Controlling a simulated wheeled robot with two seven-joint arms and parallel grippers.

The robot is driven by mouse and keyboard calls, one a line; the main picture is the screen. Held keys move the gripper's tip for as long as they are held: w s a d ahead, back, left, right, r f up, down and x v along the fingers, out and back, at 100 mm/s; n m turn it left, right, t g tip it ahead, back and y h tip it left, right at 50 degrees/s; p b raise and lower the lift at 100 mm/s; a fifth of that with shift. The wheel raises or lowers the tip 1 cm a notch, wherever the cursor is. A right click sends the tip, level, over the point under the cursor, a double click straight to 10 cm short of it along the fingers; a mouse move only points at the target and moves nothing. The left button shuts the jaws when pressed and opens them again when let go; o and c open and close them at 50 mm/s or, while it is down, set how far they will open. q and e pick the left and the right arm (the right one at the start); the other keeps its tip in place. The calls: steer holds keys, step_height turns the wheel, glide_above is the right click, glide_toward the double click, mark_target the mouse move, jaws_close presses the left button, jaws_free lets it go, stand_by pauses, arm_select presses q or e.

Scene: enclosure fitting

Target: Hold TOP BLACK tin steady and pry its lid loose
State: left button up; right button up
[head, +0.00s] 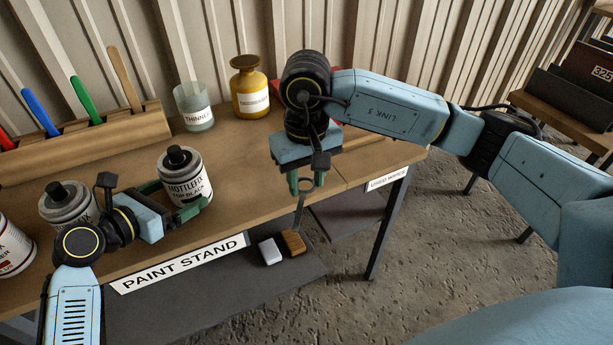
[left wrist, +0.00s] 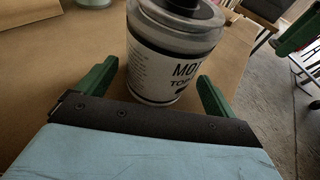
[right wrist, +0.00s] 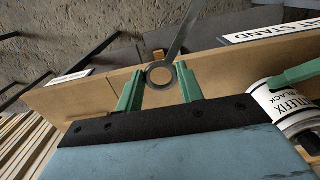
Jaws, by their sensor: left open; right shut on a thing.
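The TOP BLACK tin (head: 187,177), white-labelled with a grey rim and black top, stands upright near the front edge of the paint stand. My left gripper (head: 180,200) is open beside it at low height. In the left wrist view the tin (left wrist: 172,58) sits between and just beyond the fingertips, and I cannot tell whether they touch it. My right gripper (head: 306,181) is shut on the ring end of a metal opener (head: 299,212), in the air to the right of the tin. The opener's shaft (right wrist: 183,32) points down, away from the fingers.
Another tin (head: 68,203) stands left of the TOP BLACK tin, behind my left wrist. A thinner jar (head: 194,108) and a yellow bottle (head: 250,88) stand at the back. A wooden rack (head: 85,145) holds coloured handles. A white block (head: 270,251) lies on the lower shelf.

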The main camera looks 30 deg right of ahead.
arm_select(q)
steer(key=shift+x, duration=1.2)
arm_select(e)
steer(key=shift+r, duration=0.25)
arm_select(q)
steer(key=shift+r, duration=0.1)
steer(key=c, duration=0.6)
steer(key=shift+c, duration=0.2)
arm_select(e)
steer(key=w+a+r+m, duration=0.3)
steer(key=w+r+m, duration=0.4)
steer(key=w+m, duration=0.4)
steer(key=shift+w+r+m, duration=0.3)
steer(key=shift+w+r, duration=0.1)
steer(key=shift+w, duration=0.1)
